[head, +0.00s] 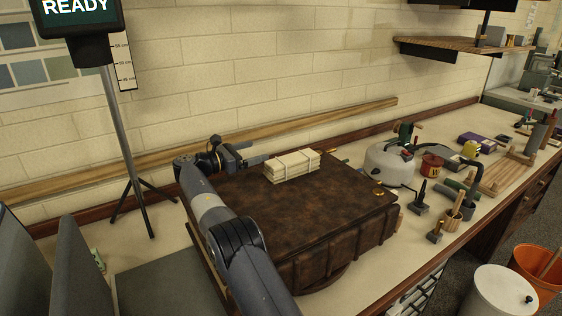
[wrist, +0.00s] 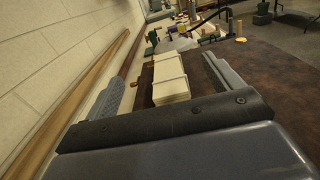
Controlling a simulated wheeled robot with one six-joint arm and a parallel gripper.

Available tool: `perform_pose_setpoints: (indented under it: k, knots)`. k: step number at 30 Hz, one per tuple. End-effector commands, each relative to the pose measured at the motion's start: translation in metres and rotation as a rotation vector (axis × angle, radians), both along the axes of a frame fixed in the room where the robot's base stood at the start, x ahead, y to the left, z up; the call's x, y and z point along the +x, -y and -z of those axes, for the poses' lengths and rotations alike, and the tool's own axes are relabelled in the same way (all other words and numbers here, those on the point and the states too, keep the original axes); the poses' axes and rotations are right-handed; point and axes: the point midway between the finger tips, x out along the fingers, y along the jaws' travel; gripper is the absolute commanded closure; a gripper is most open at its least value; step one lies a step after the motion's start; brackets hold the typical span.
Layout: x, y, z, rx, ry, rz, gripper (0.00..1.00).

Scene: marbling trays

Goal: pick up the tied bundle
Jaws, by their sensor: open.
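The tied bundle (head: 291,166) is a cream stack of flat pieces with thin ties around it. It lies on top of a large dark brown leathery block (head: 335,205) on the bench. My gripper (head: 259,153) is open, just left of the bundle in the head view and low over the block. In the wrist view the bundle (wrist: 170,78) shows ahead, between the lines of the two spread fingers (wrist: 163,66). I cannot tell whether the fingertips reach past its near end. The gripper holds nothing.
A wooden rail (head: 300,134) runs along the wall behind the block. A display on a tripod stand (head: 118,130) stands at left. A white kettle-like pot (head: 388,165), a red tin (head: 430,167) and several tools crowd the bench to the right. The block's top right of the bundle is mostly bare.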

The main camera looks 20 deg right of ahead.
Motion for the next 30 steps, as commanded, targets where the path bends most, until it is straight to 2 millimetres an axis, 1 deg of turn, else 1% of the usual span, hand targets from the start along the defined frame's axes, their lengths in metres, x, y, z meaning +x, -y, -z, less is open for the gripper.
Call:
perform_pose_setpoints:
  k: [5,12,16,18,26,30]
  knots:
    - [0.0,-0.001,0.015,-0.012,-0.012,0.009,0.13]
    - [0.0,0.0,0.063,-0.011,-0.013,0.008,0.13]
    - [0.0,0.0,0.084,-0.01,-0.011,0.008,0.13]
    - [0.001,0.007,0.082,-0.009,-0.006,0.009,0.13]
    - [0.004,0.022,0.082,-0.009,-0.008,0.009,0.13]
    - [0.008,0.044,0.082,-0.009,-0.009,0.011,0.13]
